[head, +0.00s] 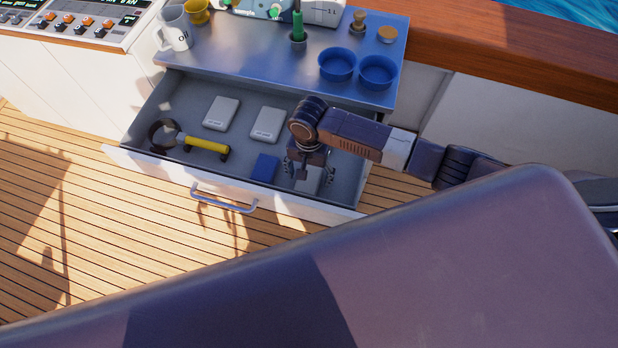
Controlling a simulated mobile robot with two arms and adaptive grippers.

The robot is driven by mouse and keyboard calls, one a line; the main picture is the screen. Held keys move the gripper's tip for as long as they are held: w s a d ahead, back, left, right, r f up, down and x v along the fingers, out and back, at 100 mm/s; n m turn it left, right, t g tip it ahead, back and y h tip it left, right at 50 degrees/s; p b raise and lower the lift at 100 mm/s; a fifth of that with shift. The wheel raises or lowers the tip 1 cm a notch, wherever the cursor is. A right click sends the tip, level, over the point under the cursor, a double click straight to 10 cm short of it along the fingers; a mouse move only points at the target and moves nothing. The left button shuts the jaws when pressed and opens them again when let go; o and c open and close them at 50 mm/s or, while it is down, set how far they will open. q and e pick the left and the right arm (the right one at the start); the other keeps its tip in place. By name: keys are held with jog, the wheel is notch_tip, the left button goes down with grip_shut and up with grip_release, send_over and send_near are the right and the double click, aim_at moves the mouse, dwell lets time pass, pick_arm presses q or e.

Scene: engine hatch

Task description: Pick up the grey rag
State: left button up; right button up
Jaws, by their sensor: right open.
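My right gripper (309,172) is open and points down into the open drawer, at its right end. A flat grey piece (310,186), which looks like the grey rag, lies on the drawer floor under the fingers. The gripper hides part of it, and I cannot tell whether the fingers touch it. A small blue folded piece (264,168) lies just left of it. My left gripper is not in view.
The drawer (188,169) also holds two pale boxes (221,113) and a yellow-handled tool (203,144). The blue counter (240,58) above carries a mug (176,30), two blue bowls (337,65) and a green-handled tool (298,27).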

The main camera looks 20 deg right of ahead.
aim_at(309, 178)
jog(key=shift+a, duration=0.15)
jog(key=c, duration=1.3)
jog(key=shift+o, duration=0.2)
notch_tip(309, 178, up, 20)
